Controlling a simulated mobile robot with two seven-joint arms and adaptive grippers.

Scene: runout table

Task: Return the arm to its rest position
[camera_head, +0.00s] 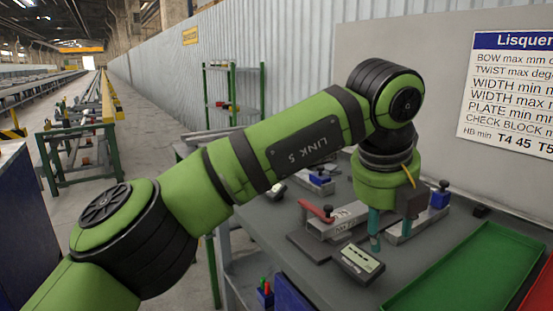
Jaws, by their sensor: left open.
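My left arm (310,140) is green with black joints and comes in from the lower left, stretching across the view to above the grey table (270,225). Its wrist bends down at the right. My left gripper (390,232) points down over the table with its teal fingers apart. I see nothing held between them, though the wrist and a dark block partly hide that spot. The fingertips are close to a metal bar fixture; I cannot tell whether they touch it. My right gripper is not in view.
A grey device with a pale display (360,262) lies just in front of the fingers. A red-handled clamp (316,211) and blue-topped blocks (440,196) are close by. A green tray (460,270) is at the right front. A sign board (510,90) stands behind.

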